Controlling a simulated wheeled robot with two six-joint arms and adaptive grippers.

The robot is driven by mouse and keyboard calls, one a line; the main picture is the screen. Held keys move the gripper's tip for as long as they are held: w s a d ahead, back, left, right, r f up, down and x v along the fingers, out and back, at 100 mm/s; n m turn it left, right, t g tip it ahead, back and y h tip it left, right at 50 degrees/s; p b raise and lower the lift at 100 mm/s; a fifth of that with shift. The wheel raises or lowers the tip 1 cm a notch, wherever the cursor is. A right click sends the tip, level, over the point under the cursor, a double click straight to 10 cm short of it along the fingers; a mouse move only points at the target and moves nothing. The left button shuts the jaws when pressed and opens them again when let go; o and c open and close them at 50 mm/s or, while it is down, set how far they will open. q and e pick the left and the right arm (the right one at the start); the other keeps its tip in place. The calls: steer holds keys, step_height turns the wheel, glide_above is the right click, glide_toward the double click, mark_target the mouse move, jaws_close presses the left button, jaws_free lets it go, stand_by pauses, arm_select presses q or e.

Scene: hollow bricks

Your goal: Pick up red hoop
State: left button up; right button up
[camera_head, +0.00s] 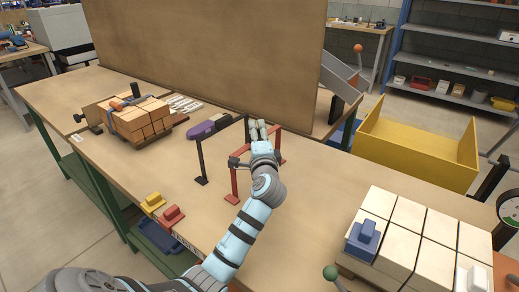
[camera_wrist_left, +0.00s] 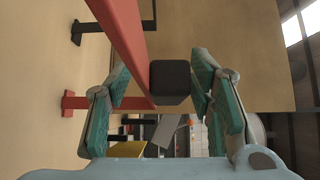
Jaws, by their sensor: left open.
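The red hoop (camera_head: 234,182) stands on the workbench, with an upright leg at its left and part of its right side showing behind my arm. My left gripper (camera_head: 257,127) is over the hoop's top, hiding much of its bar. In the left wrist view, the open fingers (camera_wrist_left: 161,68) stand apart, with a dark block (camera_wrist_left: 170,83) between them. The red hoop's bar (camera_wrist_left: 118,28) runs down beside that block. I cannot tell whether the block belongs to the hoop, or whether the fingers touch anything. My right gripper is not in view.
A black hoop (camera_head: 202,160) stands just left of the red one, with a purple object (camera_head: 205,127) behind it. A brick stack (camera_head: 140,117) is at the left, pale blocks (camera_head: 410,215) at the lower right. A tall brown panel (camera_head: 210,50) closes the back.

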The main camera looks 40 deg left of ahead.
arm_select(q)
steer(key=shift+s+d+r, duration=0.25)
steer(key=shift+s+r, duration=0.05)
steer(key=c, duration=0.7)
steer(key=shift+w, duration=0.1)
jaws_close()
steer(key=shift+f, duration=0.1)
